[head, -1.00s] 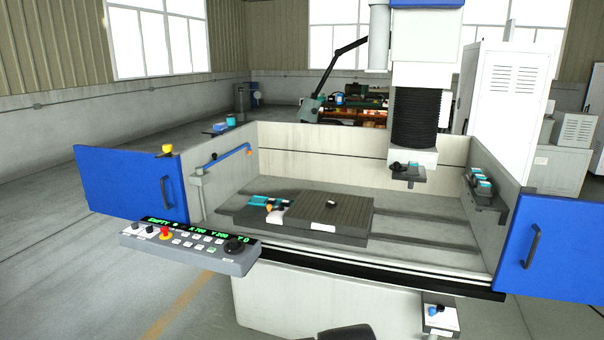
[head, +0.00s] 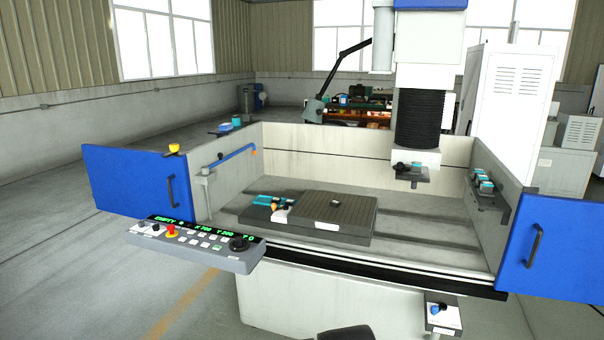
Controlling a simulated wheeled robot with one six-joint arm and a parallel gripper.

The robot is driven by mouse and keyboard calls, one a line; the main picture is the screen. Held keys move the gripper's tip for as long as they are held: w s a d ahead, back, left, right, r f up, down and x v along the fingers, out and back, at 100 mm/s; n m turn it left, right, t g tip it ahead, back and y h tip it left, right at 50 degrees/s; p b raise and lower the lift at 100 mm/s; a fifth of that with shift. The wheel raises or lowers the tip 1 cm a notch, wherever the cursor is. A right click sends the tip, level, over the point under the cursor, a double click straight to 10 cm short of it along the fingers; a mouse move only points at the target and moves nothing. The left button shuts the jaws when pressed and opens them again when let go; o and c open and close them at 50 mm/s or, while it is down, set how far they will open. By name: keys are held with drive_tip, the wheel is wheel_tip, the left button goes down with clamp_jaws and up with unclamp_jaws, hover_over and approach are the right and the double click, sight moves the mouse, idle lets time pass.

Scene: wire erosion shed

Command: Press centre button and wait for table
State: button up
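The machine's control panel (head: 205,262) juts out at the left front. It has a green-lit display (head: 200,228) that seems to read "EMPTY" with X and Y values. Below it are a red mushroom button (head: 171,231), rows of small pale buttons (head: 198,241) and a black knob (head: 238,243). The button labels are too small to read, so I cannot tell which is the centre button. The machine table (head: 360,232) sits in the open tank, left of the machine head, with a dark grooved plate (head: 328,208) on top.
Blue doors stand open at left (head: 124,185) and right (head: 545,243). The black-bellowed machine head (head: 420,118) hangs over the tank's right half. A small white box (head: 442,315) with a blue knob stands at the front right. Bare floor (head: 60,290) lies left of the panel.

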clamp_jaws()
idle(1.2)
